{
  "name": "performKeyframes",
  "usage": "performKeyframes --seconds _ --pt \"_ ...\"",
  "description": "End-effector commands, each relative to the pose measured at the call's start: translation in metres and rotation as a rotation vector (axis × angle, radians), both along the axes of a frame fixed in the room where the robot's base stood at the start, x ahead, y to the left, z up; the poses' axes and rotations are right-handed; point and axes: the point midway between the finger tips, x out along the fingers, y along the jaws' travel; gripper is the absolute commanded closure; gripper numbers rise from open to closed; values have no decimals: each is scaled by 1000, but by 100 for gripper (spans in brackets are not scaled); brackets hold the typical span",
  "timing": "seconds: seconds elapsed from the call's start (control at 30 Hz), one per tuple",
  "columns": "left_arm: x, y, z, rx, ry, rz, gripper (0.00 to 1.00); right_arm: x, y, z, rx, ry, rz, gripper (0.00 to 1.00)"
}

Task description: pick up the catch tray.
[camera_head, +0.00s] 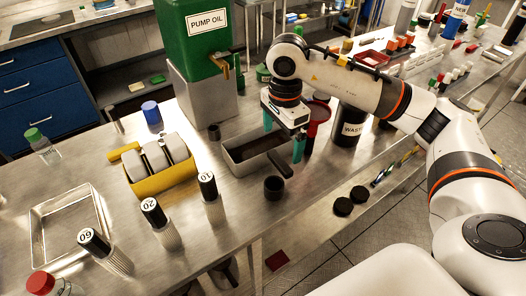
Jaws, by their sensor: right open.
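A grey metal tray (236,166) with a dark inside, which looks like the catch tray, sits on the steel bench in front of the green pump oil container. A dark handle-like piece (280,164) shows at its right side. The gripper hides part of the tray's far right side. I cannot tell whether the fingers touch the tray. My left gripper is not in view.
The pump oil container (208,35) with its tap stands behind the tray. A black waste container (350,128) and a red funnel-like piece (318,114) are close on the right. A small black cup (273,188) stands in front. Numbered black-capped bottles (208,186) stand front left.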

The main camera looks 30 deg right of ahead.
Motion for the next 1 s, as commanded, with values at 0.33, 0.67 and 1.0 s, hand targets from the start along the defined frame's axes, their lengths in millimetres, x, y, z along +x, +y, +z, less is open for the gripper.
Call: performKeyframes --seconds 0.33,0.67,1.0 --pt "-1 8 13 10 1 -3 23 0 -1 -34 0 5 0 0" --pt "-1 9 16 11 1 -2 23 1 -1 -63 1 -1 1 0" --pt "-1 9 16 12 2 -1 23 1 -1 -62 2 0 0 34"
